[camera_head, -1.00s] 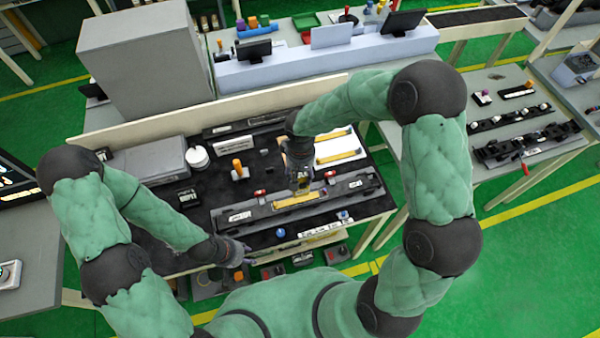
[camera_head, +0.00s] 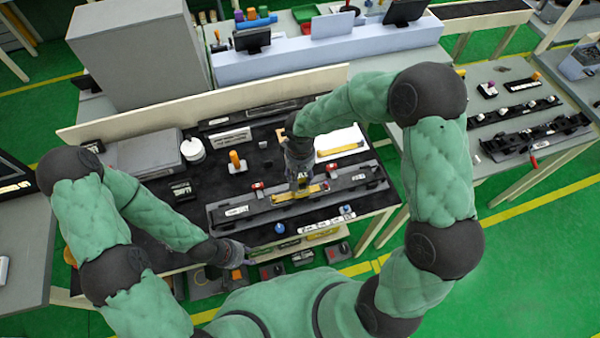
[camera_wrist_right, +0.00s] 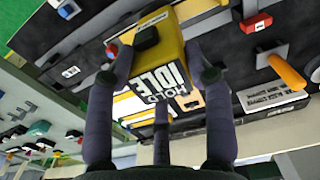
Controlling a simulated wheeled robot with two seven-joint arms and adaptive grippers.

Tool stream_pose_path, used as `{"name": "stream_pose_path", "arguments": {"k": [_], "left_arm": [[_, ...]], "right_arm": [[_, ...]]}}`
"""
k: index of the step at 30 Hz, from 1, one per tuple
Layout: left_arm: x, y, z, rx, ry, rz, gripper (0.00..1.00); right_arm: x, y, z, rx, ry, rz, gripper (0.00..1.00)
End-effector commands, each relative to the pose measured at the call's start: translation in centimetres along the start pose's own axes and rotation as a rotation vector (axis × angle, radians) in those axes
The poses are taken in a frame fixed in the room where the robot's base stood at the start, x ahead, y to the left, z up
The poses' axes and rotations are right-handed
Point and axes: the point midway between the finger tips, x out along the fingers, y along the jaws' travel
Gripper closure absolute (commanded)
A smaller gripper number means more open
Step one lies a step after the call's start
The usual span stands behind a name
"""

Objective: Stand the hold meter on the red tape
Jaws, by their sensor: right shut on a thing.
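The hold meter is a yellow block with a black label reading "HOLD IDLE"; in the right wrist view the meter (camera_wrist_right: 172,62) sits between my fingers. My right gripper (camera_wrist_right: 160,66) is shut on it. In the head view my right gripper (camera_head: 300,172) is over the middle of a long dark fixture, and the meter is mostly hidden by the fingers. Whether it touches the fixture is unclear. Small red parts show on the fixture, but I cannot tell which is the red tape. My left gripper (camera_head: 240,256) hangs at the table's front edge, away from the meter; its fingers are too small to read.
The dark fixture (camera_head: 235,211) spans the black table and carries a yellow strip (camera_head: 285,196). Behind it are an orange-handled clamp (camera_head: 235,160), a white round container (camera_head: 193,151) and a white panel (camera_head: 350,136). A blue knob (camera_head: 280,228) lies in front.

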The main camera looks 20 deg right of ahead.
Motion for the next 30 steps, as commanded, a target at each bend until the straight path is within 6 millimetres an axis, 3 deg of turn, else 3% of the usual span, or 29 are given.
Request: {"name": "stream_pose_path", "arguments": {"k": [28, 29, 30], "left_arm": [[0.44, -0.16, -0.03, 0.000, 0.000, 0.000, 0.60], [0.44, -0.16, -0.03, 0.000, 0.000, 0.000, 0.60], [0.44, -0.16, -0.03, 0.000, 0.000, 0.000, 0.60]], "right_arm": [[-0.01, -0.02, -0.05, 0.000, 0.002, 0.000, 0.74], [-0.01, -0.02, -0.04, 0.000, 0.002, 0.000, 0.39], [-0.01, -0.02, -0.04, 0.000, 0.002, 0.000, 0.28]]}}
